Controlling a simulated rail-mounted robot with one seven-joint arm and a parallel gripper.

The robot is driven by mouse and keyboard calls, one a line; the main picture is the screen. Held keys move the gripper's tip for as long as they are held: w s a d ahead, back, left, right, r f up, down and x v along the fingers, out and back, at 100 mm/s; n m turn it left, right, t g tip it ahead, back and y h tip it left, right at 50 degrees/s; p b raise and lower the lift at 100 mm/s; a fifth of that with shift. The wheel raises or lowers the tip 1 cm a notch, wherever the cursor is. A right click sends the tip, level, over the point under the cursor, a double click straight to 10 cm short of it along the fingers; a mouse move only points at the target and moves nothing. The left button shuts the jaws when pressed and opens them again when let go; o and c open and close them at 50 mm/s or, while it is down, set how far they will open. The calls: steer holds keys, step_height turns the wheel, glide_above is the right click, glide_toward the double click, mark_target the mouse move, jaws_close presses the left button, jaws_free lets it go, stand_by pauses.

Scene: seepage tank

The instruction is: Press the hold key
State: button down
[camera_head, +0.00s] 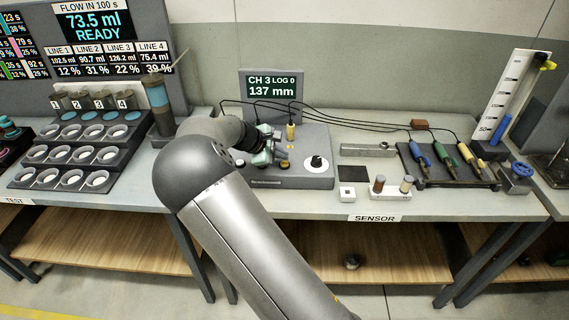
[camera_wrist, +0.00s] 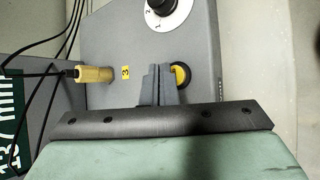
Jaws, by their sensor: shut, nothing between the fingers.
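The grey console (camera_head: 300,183) has a screen (camera_head: 271,88) reading CH 3, LOG 0, 137 mm. A round yellow key (camera_wrist: 181,75) with a dark ring is on its panel in the wrist view; I see no readable label on it. My gripper (camera_wrist: 158,70) is shut and empty, with its fingertips close beside this key and partly covering its edge. Whether they touch the panel or key cannot be told. In the head view my gripper (camera_head: 277,151) is over the console's left part and hides some of the panel.
A selector knob (camera_head: 316,163) is right of my gripper. A yellow plug (camera_head: 291,132) with a cable stands behind it, by a yellow label 3 (camera_wrist: 125,71). Cables run right to a rack of probes (camera_head: 445,165). A cup rack (camera_head: 75,155) stands left.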

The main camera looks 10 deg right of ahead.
mark_target(281, 164)
steer(key=shift+f, duration=0.1)
stand_by(0.7)
steer(key=shift+f, duration=0.35)
steer(key=shift+f+b, duration=0.4)
steer(key=shift+b, duration=0.05)
stand_by(0.5)
stand_by(0.3)
steer(key=shift+r+p, duration=0.6)
steer(key=shift+r, duration=0.25)
steer(key=shift+r+p, duration=1.7)
steer(key=shift+r, duration=0.85)
